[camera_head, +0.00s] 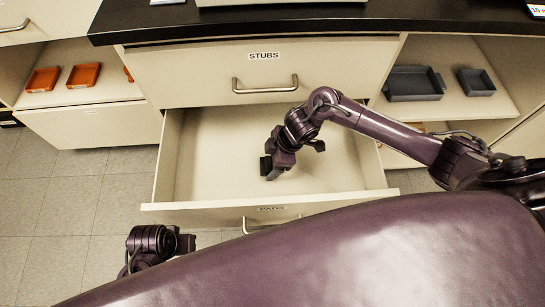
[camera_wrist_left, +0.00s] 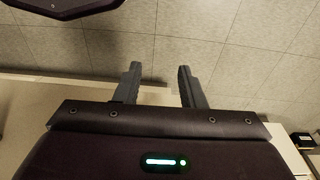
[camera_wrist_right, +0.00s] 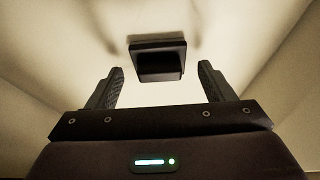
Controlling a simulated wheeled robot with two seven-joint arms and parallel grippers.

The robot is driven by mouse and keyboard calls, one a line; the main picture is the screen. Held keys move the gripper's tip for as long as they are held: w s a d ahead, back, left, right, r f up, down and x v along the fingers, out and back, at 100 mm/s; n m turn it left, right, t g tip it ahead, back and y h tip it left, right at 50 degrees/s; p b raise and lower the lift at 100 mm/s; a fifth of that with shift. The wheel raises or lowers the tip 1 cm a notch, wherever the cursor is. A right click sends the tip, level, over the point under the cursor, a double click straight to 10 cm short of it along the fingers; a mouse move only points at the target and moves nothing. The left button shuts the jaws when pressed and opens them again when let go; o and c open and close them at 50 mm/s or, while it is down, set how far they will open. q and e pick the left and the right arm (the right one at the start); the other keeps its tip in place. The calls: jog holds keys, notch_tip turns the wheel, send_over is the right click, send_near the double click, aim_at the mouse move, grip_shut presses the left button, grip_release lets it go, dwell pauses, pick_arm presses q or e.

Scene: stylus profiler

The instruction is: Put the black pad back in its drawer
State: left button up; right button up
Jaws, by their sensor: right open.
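The drawer labelled PADS (camera_head: 200,206) is pulled out below the closed STUBS drawer (camera_head: 200,75). My right gripper (camera_head: 292,160) is inside the open drawer, pointing down, with its jaws apart. In the right wrist view the black pad (camera_wrist_right: 158,47), a dark square with a raised block, is on the pale drawer floor. It shows just beyond and between the open fingers (camera_wrist_right: 160,85), not gripped.
The black countertop (camera_head: 320,22) runs above the drawers. Orange trays (camera_head: 84,75) lie on the left shelf, grey trays (camera_head: 412,84) on the right one. The drawer walls stand close around my right gripper. Open tiled floor (camera_head: 60,210) lies at left.

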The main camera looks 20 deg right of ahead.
jog(key=shift+d+r, duration=0.1)
jog(key=shift+r, duration=0.1)
pick_arm(q)
notch_tip(320, 180, down, 10)
jog(key=a+p, duration=0.1)
jog(key=p, duration=0.2)
jog(key=shift+s+a+f+t, duration=0.25)
jog(key=shift+s+a+t, duration=0.1)
jog(key=shift+s, duration=0.1)
pick_arm(e)
jog(key=v, duration=1.1)
jog(key=shift+r, duration=0.3)
